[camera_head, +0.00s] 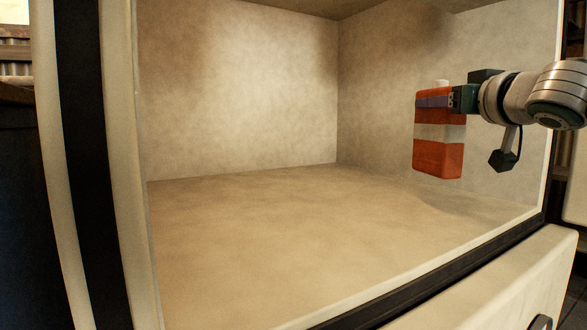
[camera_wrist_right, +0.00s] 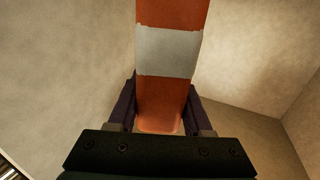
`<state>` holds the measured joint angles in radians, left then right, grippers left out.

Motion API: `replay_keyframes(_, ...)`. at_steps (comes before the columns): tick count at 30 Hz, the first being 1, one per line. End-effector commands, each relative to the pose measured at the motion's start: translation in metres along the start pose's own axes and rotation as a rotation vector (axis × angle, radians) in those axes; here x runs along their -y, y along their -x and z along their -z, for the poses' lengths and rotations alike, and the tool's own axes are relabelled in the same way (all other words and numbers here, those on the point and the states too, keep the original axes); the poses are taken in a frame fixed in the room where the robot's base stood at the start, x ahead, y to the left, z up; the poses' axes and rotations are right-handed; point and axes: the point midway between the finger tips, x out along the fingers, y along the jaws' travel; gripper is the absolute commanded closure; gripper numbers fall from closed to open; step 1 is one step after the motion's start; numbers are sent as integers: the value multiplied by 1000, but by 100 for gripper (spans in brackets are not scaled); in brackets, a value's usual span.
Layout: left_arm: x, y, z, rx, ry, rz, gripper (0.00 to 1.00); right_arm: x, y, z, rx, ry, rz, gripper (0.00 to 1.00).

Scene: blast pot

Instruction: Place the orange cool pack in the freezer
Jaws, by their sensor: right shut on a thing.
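The orange cool pack (camera_head: 438,158) has a pale band around its middle and a small white cap on top. It is upright in the head view, at the right side of the freezer opening. My right gripper (camera_head: 433,102) is shut on its upper part and holds it above the freezer floor (camera_head: 270,235). In the right wrist view the cool pack (camera_wrist_right: 170,95) sits between the two dark fingers (camera_wrist_right: 160,115). The freezer interior is beige and looks empty. My left gripper is not in view.
The freezer's left wall edge (camera_head: 120,150) with a dark seal stands at the left. A dark seal and front edge (camera_head: 440,275) run along the bottom right. A pale panel with a dark round part (camera_head: 541,322) lies below it. The freezer floor is clear.

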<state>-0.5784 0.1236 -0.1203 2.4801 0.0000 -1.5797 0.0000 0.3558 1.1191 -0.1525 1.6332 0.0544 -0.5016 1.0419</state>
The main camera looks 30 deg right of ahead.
Motion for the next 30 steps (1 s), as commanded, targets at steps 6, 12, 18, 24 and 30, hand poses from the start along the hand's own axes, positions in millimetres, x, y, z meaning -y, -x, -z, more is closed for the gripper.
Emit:
replay_keyframes(6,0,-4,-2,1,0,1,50,0,0,-25,-4,-1,1,100)
replay_keyframes(12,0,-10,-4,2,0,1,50,0,0,-55,-2,-3,1,100)
replay_keyframes(18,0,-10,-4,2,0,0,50,1,0,-57,-5,0,2,100)
replay_keyframes(24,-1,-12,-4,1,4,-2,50,1,0,-60,-5,-1,2,100)
replay_keyframes(30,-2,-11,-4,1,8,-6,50,1,0,-61,-1,-1,1,29)
